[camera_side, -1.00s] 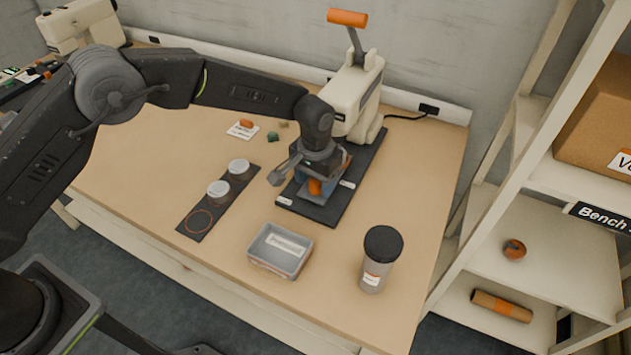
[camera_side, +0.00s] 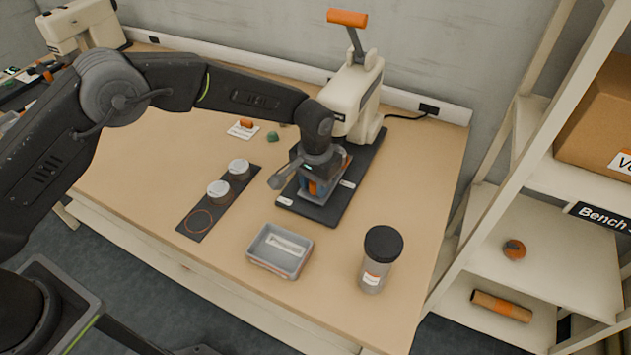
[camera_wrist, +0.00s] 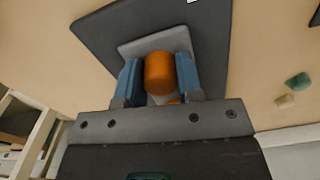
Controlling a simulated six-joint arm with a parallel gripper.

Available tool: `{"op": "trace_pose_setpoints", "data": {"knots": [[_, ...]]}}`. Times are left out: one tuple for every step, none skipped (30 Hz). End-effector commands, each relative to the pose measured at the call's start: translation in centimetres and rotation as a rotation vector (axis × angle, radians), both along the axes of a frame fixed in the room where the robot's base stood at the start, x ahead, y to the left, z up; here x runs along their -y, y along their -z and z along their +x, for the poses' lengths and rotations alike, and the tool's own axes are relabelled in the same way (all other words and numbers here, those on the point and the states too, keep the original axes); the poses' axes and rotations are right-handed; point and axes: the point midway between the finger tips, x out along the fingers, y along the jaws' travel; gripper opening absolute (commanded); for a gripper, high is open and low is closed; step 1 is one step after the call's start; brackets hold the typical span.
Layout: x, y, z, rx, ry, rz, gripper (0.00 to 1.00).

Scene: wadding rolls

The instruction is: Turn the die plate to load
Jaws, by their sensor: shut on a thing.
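The die plate (camera_wrist: 137,47) is a grey slab on the dark base mat (camera_wrist: 95,30) of the cream press (camera_side: 357,98). An orange knob (camera_wrist: 160,73) stands up from the plate. My gripper (camera_wrist: 159,82) is shut on the orange knob, with one blue finger on each side of it. In the side view my gripper (camera_side: 315,188) is low in front of the press and hides most of the plate. The press's orange-topped lever (camera_side: 347,18) is raised. Which way the plate faces cannot be told in full.
A dark strip (camera_side: 197,222) with two lidded tins (camera_side: 218,190) and an empty ringed spot lies to the left. A grey tray (camera_side: 280,251) and a dark-lidded jar (camera_side: 378,262) stand in front. Small green and tan lumps (camera_wrist: 298,81) lie beyond the mat.

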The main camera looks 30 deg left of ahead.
Motion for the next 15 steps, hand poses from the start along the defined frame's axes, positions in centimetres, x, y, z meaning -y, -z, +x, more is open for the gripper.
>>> {"op": "trace_pose_setpoints", "data": {"knots": [[0.02,-0.03,0.00,0.000,0.000,0.000,0.01],[0.02,-0.03,0.00,0.000,0.000,0.000,0.00],[0.03,-0.03,0.00,0.000,0.000,0.000,0.00],[0.03,-0.03,0.00,0.000,0.000,0.000,0.00],[0.03,-0.03,0.00,0.000,0.000,0.000,0.00],[0.03,-0.03,0.00,0.000,0.000,0.000,0.00],[0.03,-0.03,0.00,0.000,-0.001,0.000,0.00],[0.03,-0.03,0.00,0.000,-0.001,0.000,0.00],[0.04,-0.04,-0.01,0.000,-0.003,0.000,0.00],[0.04,-0.04,-0.01,0.000,-0.005,0.000,0.00],[0.04,-0.04,-0.01,0.000,-0.008,0.000,0.00],[0.04,-0.04,-0.01,0.000,-0.013,0.000,0.00],[0.04,-0.04,0.00,0.000,-0.019,0.000,0.00],[0.05,-0.04,0.00,-0.001,-0.025,0.000,0.00],[0.05,-0.05,0.00,-0.001,-0.033,0.000,0.00]]}}
